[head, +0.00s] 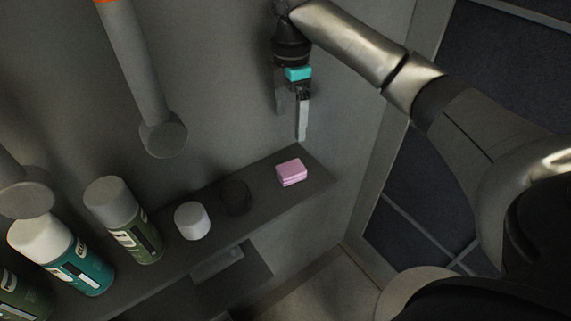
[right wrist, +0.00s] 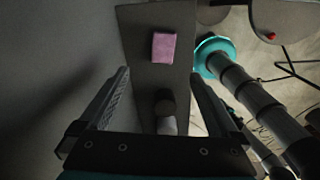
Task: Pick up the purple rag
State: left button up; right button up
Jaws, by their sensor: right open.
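The purple rag (head: 291,172) is a small folded pink-purple block lying on the right end of a dark grey shelf (head: 318,178). It also shows in the right wrist view (right wrist: 164,47), beyond the fingers and a little above the middle of the gap. My right gripper (head: 290,117) hangs above the shelf's right end, higher than the rag and apart from it. Its two fingers (right wrist: 154,95) are spread with nothing between them. My left gripper is not seen in either view.
Left of the rag on the shelf stand a dark cup-like object (head: 235,197), a white rounded one (head: 192,221), a grey-capped spray can (head: 124,220) and a teal can (head: 62,256). A grey wall (head: 220,90) runs behind the shelf. Grey cylinders (head: 163,135) hang at upper left.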

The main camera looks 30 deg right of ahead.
aim_at(291, 168)
jog(key=f, duration=0.7)
jog(key=shift+s+f, duration=0.25)
jog(key=shift+f, duration=0.65)
jog(key=f, duration=0.3)
jog(key=shift+s+f+p, duration=0.2)
jog(key=shift+f+p, duration=0.1)
jog(key=shift+p, duration=0.05)
jog(key=shift+f, duration=0.6)
jog(key=c, duration=0.4)
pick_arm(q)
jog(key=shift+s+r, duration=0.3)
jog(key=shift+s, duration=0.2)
pick_arm(e)
jog(key=c, duration=1)
